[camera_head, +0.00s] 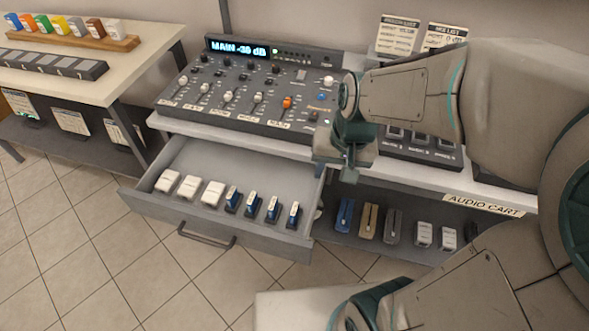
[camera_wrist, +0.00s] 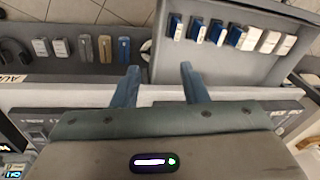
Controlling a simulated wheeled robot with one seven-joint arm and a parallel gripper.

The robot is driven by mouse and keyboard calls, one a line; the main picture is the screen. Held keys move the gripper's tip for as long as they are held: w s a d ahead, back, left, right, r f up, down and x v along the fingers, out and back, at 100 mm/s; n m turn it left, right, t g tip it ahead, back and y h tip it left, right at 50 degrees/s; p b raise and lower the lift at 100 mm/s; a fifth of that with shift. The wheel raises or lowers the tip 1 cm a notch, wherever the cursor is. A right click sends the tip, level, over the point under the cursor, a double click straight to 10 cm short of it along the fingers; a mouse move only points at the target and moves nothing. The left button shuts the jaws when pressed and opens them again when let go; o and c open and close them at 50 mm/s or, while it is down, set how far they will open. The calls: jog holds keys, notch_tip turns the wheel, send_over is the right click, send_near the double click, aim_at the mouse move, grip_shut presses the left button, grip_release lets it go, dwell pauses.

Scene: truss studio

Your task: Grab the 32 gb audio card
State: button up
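Several small blue-and-white cards (camera_head: 252,203) stand in dark holders in the open drawer (camera_head: 160,207), in a row right of three white blocks. The cards also show in the wrist view (camera_wrist: 198,32), near the top. Their labels are too small to read, so I cannot tell which is the 32 GB one. My gripper (camera_head: 349,178) hangs at the right edge of the drawer, near the cart's front edge. In the wrist view my gripper (camera_wrist: 161,84) has its two fingers apart with nothing between them. The cards lie ahead of the fingers and to their right.
A mixer (camera_head: 250,95) stands on the cart top behind the drawer. A lower shelf (camera_head: 330,228) right of the drawer holds blue, tan, grey and white items. The "AUDIO CART" sign (camera_head: 484,206) is on the front edge. A side table (camera_head: 120,70) stands left.

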jog(key=w+a+f+m+g+h+p, duration=0.1)
jog(key=w+a+f, duration=0.2)
jog(key=f, duration=0.3)
jog(key=w+a+f+m, duration=0.1)
jog(key=w+a+f, duration=0.25)
jog(key=f, duration=0.25)
jog(key=b, duration=0.2)
send_near(294, 209)
jog(key=shift+m, duration=0.3)
jog(key=f, duration=0.5)
jog(key=shift+w+d, duration=0.1)
jog(key=shift+w, duration=0.2)
jog(key=shift+s+f, duration=0.1)
jog(key=shift+f, duration=2.85)
jog(key=shift+a, duration=0.2)
grip_shut()
